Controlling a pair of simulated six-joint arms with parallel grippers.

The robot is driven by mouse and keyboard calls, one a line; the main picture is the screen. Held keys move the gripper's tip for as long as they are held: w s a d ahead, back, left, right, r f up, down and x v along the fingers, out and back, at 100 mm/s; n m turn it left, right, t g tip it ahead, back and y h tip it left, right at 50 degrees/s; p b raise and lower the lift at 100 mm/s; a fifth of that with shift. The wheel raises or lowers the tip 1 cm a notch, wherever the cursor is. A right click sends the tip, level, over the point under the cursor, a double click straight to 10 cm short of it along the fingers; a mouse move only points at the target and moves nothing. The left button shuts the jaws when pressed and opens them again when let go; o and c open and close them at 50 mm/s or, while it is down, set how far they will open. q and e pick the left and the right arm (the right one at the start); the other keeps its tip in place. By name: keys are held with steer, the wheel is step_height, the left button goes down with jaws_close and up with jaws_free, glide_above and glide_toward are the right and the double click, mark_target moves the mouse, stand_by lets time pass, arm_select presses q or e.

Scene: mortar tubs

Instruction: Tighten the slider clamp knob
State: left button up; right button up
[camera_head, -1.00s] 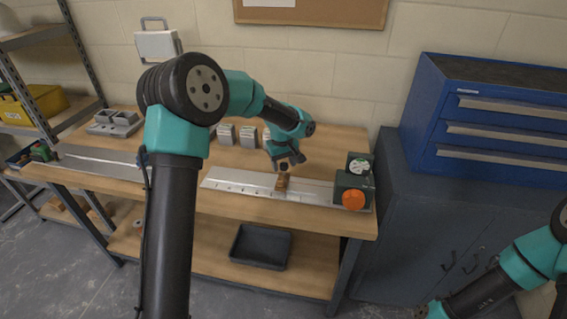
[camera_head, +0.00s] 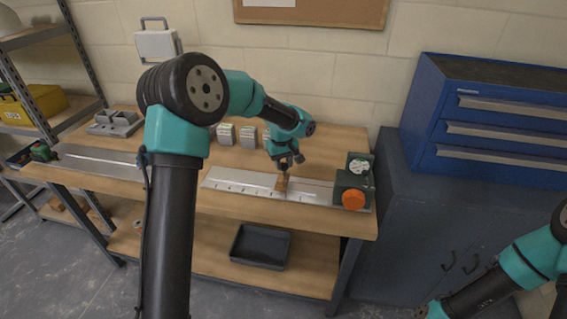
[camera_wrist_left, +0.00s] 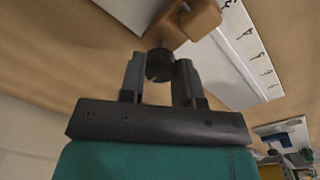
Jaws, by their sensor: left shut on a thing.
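The slider clamp is a small orange-brown block (camera_head: 282,184) on a pale metal rail (camera_head: 235,180) on the workbench. In the left wrist view the block (camera_wrist_left: 190,22) sits just beyond my fingers, with a dark round knob (camera_wrist_left: 160,66) on its near side. My left gripper (camera_head: 286,165) is just above and behind the block in the head view. In the left wrist view its two fingers (camera_wrist_left: 160,80) stand on either side of the knob and are shut on it. The knob is too small to make out in the head view.
A green unit with an orange knob (camera_head: 353,199) stands at the rail's right end. Pale blocks (camera_head: 248,135) stand behind the rail. Another metal strip (camera_head: 100,160) lies at the left, near a grey tray of compartments (camera_head: 114,122). A blue drawer cabinet (camera_head: 490,125) is at the right.

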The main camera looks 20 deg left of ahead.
arm_select(q)
steer(key=m, duration=0.4)
steer(key=shift+m, duration=0.3)
steer(key=m, duration=0.4)
steer(key=shift+m, duration=0.3)
steer(key=m, duration=0.4)
steer(key=shift+w+g, duration=0.1)
steer(key=shift+g, duration=0.2)
steer(key=shift+m, duration=2.1)
steer(key=o, duration=0.9)
